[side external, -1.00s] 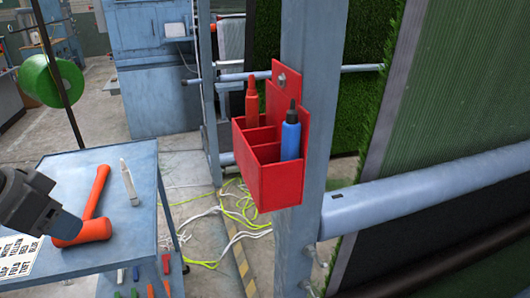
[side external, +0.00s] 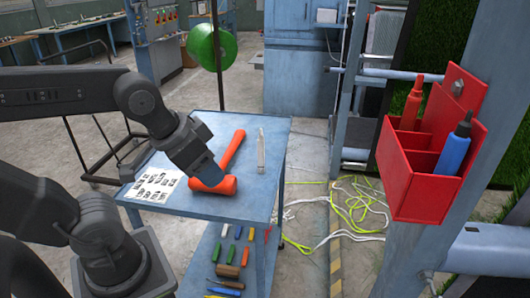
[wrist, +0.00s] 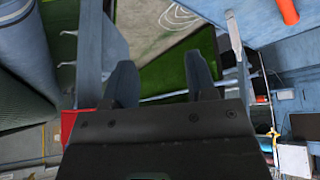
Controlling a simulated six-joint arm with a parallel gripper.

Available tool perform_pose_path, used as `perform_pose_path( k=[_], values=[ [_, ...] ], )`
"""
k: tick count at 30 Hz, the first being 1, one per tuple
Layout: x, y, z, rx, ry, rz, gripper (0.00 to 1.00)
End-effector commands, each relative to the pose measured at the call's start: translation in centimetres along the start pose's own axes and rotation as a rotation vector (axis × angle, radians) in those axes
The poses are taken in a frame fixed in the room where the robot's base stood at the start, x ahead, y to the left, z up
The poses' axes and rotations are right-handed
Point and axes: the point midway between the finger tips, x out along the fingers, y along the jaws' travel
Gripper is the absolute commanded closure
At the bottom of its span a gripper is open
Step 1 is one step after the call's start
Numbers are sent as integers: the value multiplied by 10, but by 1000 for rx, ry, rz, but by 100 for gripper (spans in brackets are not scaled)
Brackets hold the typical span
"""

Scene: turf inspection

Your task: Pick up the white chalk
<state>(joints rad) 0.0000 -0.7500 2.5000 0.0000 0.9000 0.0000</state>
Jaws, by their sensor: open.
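A small white stick (side external: 238,232), which looks like the white chalk, lies on the lower shelf of the blue table among coloured sticks. It is too small to make out clearly. My gripper (side external: 207,172) is above the tabletop, over or near the orange hammer head, and well above the shelf. In the wrist view my gripper (wrist: 161,72) shows two dark fingers apart with nothing between them.
An orange hammer (side external: 214,185) and a printed sheet (side external: 155,186) lie on the blue table (side external: 245,207). A red holder (side external: 411,168) with a red and a blue bottle hangs on a post at right. Yellow and white cables (side external: 360,208) lie on the floor.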

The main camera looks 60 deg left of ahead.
Motion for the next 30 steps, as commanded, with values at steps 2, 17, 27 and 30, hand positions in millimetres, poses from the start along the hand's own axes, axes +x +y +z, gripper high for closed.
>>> perform_pose_path(
  k=[2,17,27,30],
  values=[
    [0,0,0,0,0,0,48],
    [0,0,0,0,0,0,48],
    [26,-18,14,152,-154,-115,48],
    [48,-41,27,336,-320,-242,48]
  ],
)
